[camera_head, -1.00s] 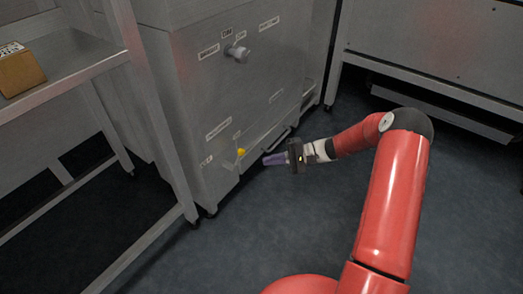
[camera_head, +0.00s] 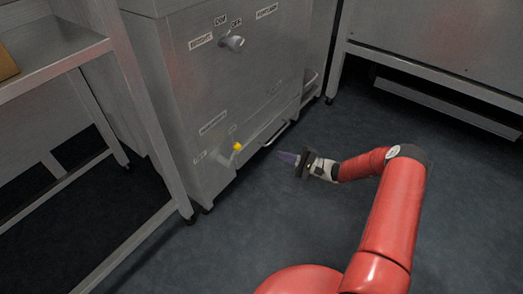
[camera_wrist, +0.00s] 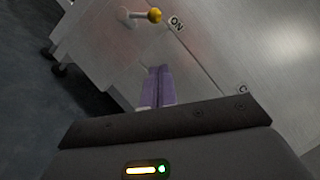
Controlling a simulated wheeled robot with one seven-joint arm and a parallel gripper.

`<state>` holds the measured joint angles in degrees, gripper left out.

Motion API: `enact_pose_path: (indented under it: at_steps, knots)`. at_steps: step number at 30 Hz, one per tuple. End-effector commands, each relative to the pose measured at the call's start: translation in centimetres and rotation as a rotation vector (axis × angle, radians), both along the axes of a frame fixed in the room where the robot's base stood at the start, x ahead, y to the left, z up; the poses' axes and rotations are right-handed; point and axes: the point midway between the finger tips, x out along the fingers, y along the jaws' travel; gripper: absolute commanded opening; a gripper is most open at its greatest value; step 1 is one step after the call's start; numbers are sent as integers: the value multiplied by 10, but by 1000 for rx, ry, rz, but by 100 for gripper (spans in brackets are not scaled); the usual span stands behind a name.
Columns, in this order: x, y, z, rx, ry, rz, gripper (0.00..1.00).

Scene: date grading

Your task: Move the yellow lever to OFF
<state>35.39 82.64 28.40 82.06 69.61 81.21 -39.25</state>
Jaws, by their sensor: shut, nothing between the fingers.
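The yellow lever (camera_head: 237,147) sits low on the front of the grey metal machine. Its pale arm slants up and right to a yellow knob. In the wrist view the lever's knob (camera_wrist: 155,15) is at the top, beside the label "ON" (camera_wrist: 177,23). A small label (camera_head: 200,157) left of the lever is too small to read. My gripper (camera_head: 280,155) is to the right of the lever, apart from it, with its purple fingers pointing left. The fingers (camera_wrist: 158,72) are closed together and empty.
The grey machine (camera_head: 185,90) also carries a round selector knob (camera_head: 233,42) with labels above. A steel shelf table (camera_head: 60,60) stands at the left, its leg near the machine. Another steel table (camera_head: 440,55) is at the back right. The dark floor below my gripper is clear.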

Motion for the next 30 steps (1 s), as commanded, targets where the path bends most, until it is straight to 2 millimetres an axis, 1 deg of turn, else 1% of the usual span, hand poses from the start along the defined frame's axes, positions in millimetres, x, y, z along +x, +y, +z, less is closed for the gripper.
enact_pose_path:
  at_steps: [5,15,18,21,25,30]
  knots:
    - [6,26,7,0,-2,5,0]
    - [23,93,22,-2,-1,4,0]
    - [14,105,31,0,1,4,0]
    - [9,114,36,0,1,3,0]
    - [5,120,40,-1,0,2,0]
    - [4,121,40,-1,0,1,0]
